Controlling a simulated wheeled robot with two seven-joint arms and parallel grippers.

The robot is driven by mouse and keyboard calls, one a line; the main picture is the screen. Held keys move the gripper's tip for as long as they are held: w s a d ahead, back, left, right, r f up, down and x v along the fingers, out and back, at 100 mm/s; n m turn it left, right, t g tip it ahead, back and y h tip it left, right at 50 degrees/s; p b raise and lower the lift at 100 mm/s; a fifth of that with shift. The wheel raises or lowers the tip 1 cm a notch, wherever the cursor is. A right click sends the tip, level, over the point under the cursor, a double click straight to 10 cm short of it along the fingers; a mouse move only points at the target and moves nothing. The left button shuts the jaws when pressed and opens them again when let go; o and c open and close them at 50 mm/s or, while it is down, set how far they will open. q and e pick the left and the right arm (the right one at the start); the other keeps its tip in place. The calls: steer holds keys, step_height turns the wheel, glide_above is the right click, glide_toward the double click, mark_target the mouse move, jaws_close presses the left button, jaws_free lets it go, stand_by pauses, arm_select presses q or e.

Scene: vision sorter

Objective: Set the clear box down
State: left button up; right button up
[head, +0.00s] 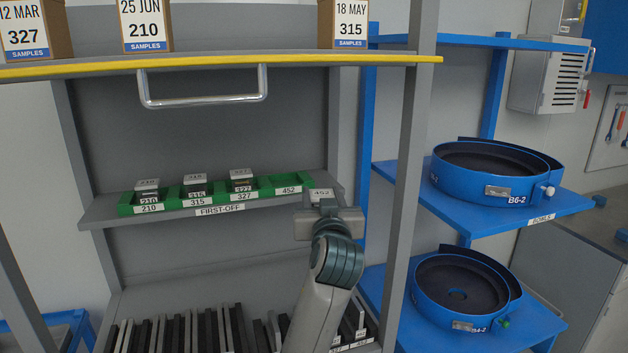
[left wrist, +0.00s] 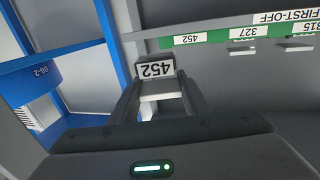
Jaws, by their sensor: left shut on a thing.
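My left gripper (head: 325,208) is shut on the clear box (head: 321,194), whose top label reads 452. In the left wrist view the box (left wrist: 155,69) sits between the two fingertips (left wrist: 160,88), its label upside down. In the head view it shows just right of the green tray (head: 268,186); any gap between them is hard to judge. The tray rests on the First-off shelf. Its slots labelled 210, 315 and 327 each hold a small box; the rightmost slot, labelled 452, looks empty. My right gripper is out of view.
A grey upright (head: 408,180) stands right of my gripper. A yellow-edged upper shelf (head: 230,68) with a handle and sample cartons is above. Dark plates (head: 190,330) stand in a row below. Blue bowls (head: 495,170) are on racks at right.

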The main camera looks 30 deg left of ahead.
arm_select(q)
steer(key=s+d+f+m+t+h+b, duration=0.1)
steer(key=s+d+f+m+h, duration=0.1)
steer(key=f, duration=0.5)
steer(key=s+d+f+m+t+h, duration=0.1)
steer(key=s+d+f+m+h, duration=0.1)
steer(key=s+d+f+h, duration=0.3)
steer(key=s+d+f+m+t+h+b, duration=0.1)
steer(key=s+d+f+m+h, duration=0.2)
steer(key=s+d+f, duration=0.3)
steer(key=d+f, duration=0.3)
steer(key=shift+s+d+f+h+b, duration=0.25)
steer(key=shift+d+f+h+b, duration=0.05)
steer(key=shift+d+f, duration=0.1)
